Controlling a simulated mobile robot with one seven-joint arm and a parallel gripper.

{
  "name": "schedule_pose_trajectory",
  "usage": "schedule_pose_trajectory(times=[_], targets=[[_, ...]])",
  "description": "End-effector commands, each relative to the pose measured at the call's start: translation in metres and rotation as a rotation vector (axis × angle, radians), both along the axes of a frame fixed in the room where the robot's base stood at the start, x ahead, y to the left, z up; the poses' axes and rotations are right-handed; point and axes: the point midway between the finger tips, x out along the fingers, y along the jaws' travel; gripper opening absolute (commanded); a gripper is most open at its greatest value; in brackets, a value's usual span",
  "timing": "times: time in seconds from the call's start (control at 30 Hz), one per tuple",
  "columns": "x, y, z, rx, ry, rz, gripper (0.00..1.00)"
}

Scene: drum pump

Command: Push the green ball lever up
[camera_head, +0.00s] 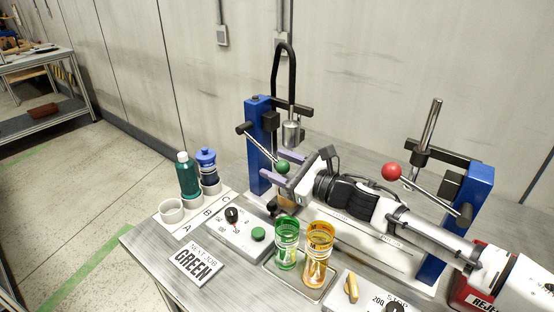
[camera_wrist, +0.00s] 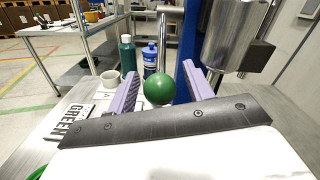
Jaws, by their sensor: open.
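The green ball (camera_head: 282,167) tips a metal lever (camera_head: 262,145) that slopes down to the right from the left blue post (camera_head: 258,140). In the wrist view the green ball (camera_wrist: 159,89) sits between the two purple fingers of my gripper (camera_wrist: 160,92). My gripper (camera_head: 287,168) is open, with a finger on each side of the ball. Gaps show between ball and fingers in the wrist view; whether the ball touches anything beneath it is hidden. My wrist covers the lower front of the scene there.
A metal cylinder (camera_head: 291,134) hangs beside the left post. A red ball lever (camera_head: 391,172) is on the right post (camera_head: 466,200). Green (camera_head: 287,250) and orange (camera_head: 318,255) glasses stand in a tray. A control box (camera_head: 238,234), a "GREEN" card (camera_head: 196,265) and bottles (camera_head: 188,176) are at left.

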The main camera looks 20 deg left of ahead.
Motion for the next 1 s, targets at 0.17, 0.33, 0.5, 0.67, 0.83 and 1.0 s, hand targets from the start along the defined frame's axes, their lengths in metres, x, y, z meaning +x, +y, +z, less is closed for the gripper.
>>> schedule_pose_trajectory(times=[0.17,0.33,0.5,0.67,0.83,1.0], targets=[[0.0026,0.007,-0.0001,-0.001,-0.001,0.0,0.52],[0.0026,0.007,-0.0005,-0.001,0.0,0.0,0.52],[0.0026,0.0069,-0.0004,-0.001,0.0,0.0,0.33],[0.0025,0.0069,-0.0003,-0.001,0.0,0.0,0.12],[0.0027,0.0068,-0.0002,-0.001,0.0,0.0,0.0],[0.0061,0.0069,-0.0004,-0.001,0.0,0.0,0.0]])
